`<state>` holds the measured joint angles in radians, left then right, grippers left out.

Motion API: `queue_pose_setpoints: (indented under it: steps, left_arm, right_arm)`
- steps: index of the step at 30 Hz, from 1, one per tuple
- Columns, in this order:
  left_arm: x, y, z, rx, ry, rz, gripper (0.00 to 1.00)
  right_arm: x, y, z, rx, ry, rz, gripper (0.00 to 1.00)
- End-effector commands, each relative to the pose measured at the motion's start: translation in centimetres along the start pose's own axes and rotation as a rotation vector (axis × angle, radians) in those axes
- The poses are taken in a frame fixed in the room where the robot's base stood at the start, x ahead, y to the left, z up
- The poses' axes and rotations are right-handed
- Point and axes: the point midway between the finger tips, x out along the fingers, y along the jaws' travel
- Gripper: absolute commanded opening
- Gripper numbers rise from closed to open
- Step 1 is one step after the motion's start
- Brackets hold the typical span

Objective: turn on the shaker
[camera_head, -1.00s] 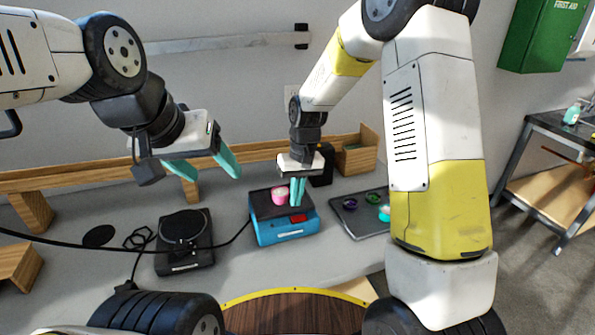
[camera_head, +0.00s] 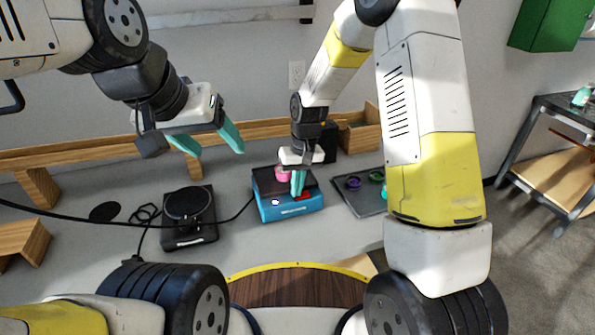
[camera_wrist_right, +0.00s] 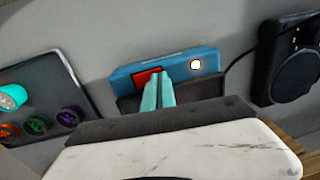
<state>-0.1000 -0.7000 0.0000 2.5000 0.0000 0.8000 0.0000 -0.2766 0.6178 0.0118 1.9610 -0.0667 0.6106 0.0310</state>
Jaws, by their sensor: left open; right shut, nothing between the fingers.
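The shaker (camera_head: 290,210) is a blue box with a dark top plate, standing on the grey table. A pink-lidded container (camera_head: 282,173) is on its plate. On its front are a red switch (camera_wrist_right: 147,78) and a small round lamp (camera_wrist_right: 195,64) that glows yellow-white. My right gripper (camera_head: 298,192) is shut and empty, its teal fingertips pointing down at the red switch and partly covering it; I cannot tell whether they touch it. My left gripper (camera_head: 219,151) is open and empty, in the air left of the shaker and above the table.
A black round-topped device (camera_head: 188,210) with a cable stands left of the shaker. A dark tray (camera_head: 366,205) with several small colored items lies to the right, partly behind my right arm. A wooden rail (camera_head: 100,155) and wooden box (camera_head: 358,135) are behind.

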Motion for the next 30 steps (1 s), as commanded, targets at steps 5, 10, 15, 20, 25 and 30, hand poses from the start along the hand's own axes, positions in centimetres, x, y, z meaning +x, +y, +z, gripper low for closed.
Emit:
queue_pose_setpoints:
  steps: [5, 10, 15, 20, 25, 30]
  left_arm:
    - [0.0, 0.0, 0.0, 0.0, 0.0, 0.0, 0.65]
    - [0.0, 0.0, 0.0, 0.0, 0.0, 0.0, 0.65]
    - [0.0, 0.0, 0.0, 0.0, 0.0, 0.0, 0.65]
    - [0.0, 0.0, 0.0, 0.0, 0.0, 0.0, 0.65]
    - [0.0, 0.0, 0.0, 0.0, 0.0, 0.0, 0.65]
    - [0.0, 0.0, 0.0, 0.0, 0.0, 0.0, 0.65]
  right_arm:
    - [0.1, 0.2, 0.1, 0.0, -0.004, 0.0, 0.0]
    - [-0.3, 1.0, 0.1, 0.002, -0.003, 0.0, 0.0]
    - [-0.6, 1.5, 0.1, 0.001, -0.002, 0.0, 0.0]
    - [-0.6, 1.5, 0.1, 0.0, -0.002, 0.0, 0.0]
    - [-0.8, 1.4, 0.0, 0.0, -0.001, 0.0, 0.0]
    - [-2.7, 1.2, -0.1, 0.0, 0.002, 0.0, 0.0]
